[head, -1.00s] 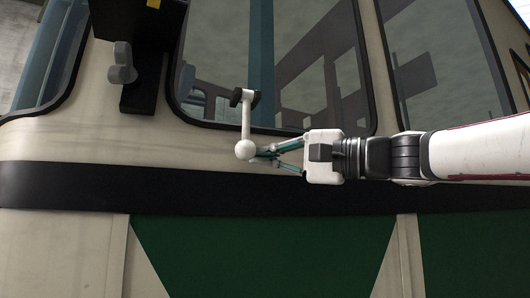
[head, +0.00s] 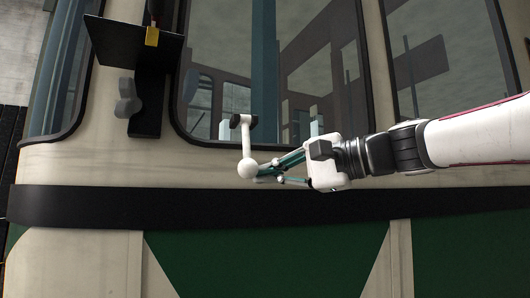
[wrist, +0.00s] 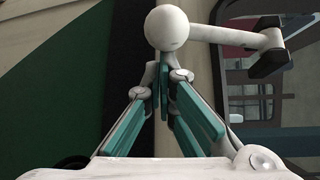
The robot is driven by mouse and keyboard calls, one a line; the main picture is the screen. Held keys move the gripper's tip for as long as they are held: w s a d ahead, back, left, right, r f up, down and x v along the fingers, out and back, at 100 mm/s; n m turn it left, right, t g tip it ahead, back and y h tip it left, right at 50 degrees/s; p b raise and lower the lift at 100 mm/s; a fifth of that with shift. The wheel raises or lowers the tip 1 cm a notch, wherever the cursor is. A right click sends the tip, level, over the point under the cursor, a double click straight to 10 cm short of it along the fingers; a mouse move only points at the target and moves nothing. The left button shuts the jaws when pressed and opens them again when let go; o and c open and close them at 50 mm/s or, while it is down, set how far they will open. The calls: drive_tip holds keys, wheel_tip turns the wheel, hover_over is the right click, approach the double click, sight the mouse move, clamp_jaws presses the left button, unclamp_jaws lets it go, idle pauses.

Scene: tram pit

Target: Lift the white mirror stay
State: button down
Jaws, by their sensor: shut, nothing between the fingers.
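In the wrist view the ball (wrist: 168,30) is just beyond my fingertips and the rod (wrist: 225,34) runs right to the dark pivot (wrist: 268,52). My gripper (head: 268,172) comes from the right, its teal fingers closed together with nothing held. The fingertips (wrist: 165,75) are at or close beside the ball; I cannot tell whether they touch it.
The cream tram wall (head: 80,160) with a black band (head: 130,208) and green panels (head: 265,258) lies behind. The large window (head: 215,60) is above the stay. A black bracket (head: 148,110) with a grey knob (head: 127,98) stands out at upper left. The wall left of the ball is clear.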

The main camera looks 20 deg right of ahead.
sight(252, 160)
drive_tip(key=shift+m+g+h, duration=0.3)
drive_tip(key=shift+m+g, duration=0.2)
drive_tip(key=shift+s+a+r+p, duration=0.15)
drive_tip(key=shift+s+r+p, duration=0.5)
drive_tip(key=shift+s, duration=0.3)
drive_tip(key=shift+s+a+r+p, duration=0.2)
drive_tip(key=shift+s+r+p, duration=0.2)
drive_tip(key=shift+s+p, duration=0.5)
drive_tip(key=shift+s+a+r+p, duration=0.15)
drive_tip(key=shift+s+r+p, duration=0.4)
drive_tip(key=shift+s, duration=0.5)
drive_tip(key=shift+s+r, duration=0.1)
drive_tip(key=shift+r, duration=0.05)
